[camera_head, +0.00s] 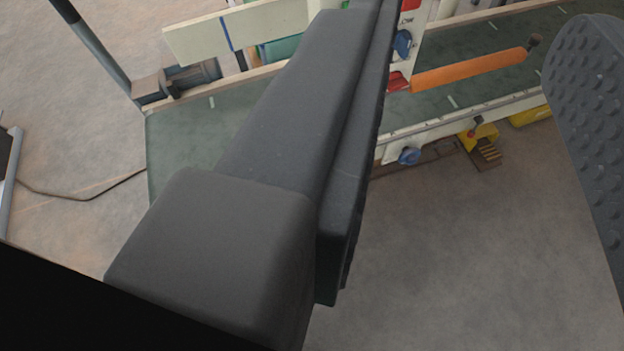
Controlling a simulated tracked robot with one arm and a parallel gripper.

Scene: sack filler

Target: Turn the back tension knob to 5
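Two blue knobs show on the cream machine frame in the head view: an upper blue knob (403,43) on an upright plate and a lower blue knob (409,156) below the side rail. I cannot tell which is the back tension knob, and no scale or number is readable. My gripper (476,40) has two dark grey fingers spread wide, one across the middle and a studded one at the right edge. Nothing is held between them. Both knobs appear beyond the gap, apart from the fingers. The left finger hides part of the machine.
A green conveyor belt (180,135) runs across behind my gripper. An orange bar (470,70) lies across it. Red parts (397,81) sit by the upper knob. Yellow parts (480,136) are below the rail. A cable (75,197) lies on the left floor. The lower right concrete floor is clear.

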